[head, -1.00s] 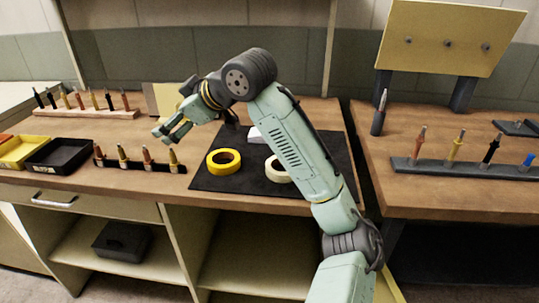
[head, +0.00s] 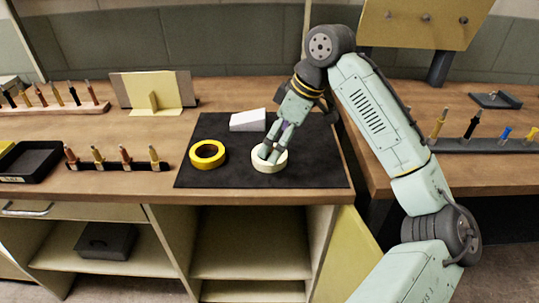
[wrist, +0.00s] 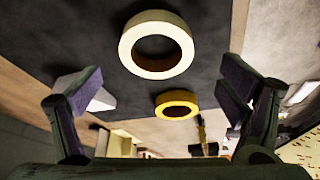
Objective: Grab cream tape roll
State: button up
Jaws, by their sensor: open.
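The cream tape roll (head: 270,165) lies flat on the black mat (head: 215,180) near the front of the bench. In the wrist view the cream tape roll (wrist: 156,44) sits ahead of and between my open fingers, apart from them. My gripper (head: 268,152) is just above the roll in the head view, its fingers overlapping the roll there. The wrist view shows my gripper (wrist: 165,95) open and empty. A yellow tape roll (head: 208,155) lies to the left on the same mat; it also shows in the wrist view (wrist: 177,104).
A white wedge-shaped block (head: 248,120) stands on the mat behind the rolls. A row of pointed tools in a black rack (head: 118,165) stands left of the mat. A black tray (head: 28,160) is further left. The mat around the cream roll is mostly clear.

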aim_at(272, 151)
jog(key=shift+d+p+x, duration=0.2)
jog(key=shift+p+x, duration=0.35)
jog(key=shift+x, duration=1.7)
jog(key=shift+w, duration=0.2)
jog(key=c, duration=1.2)
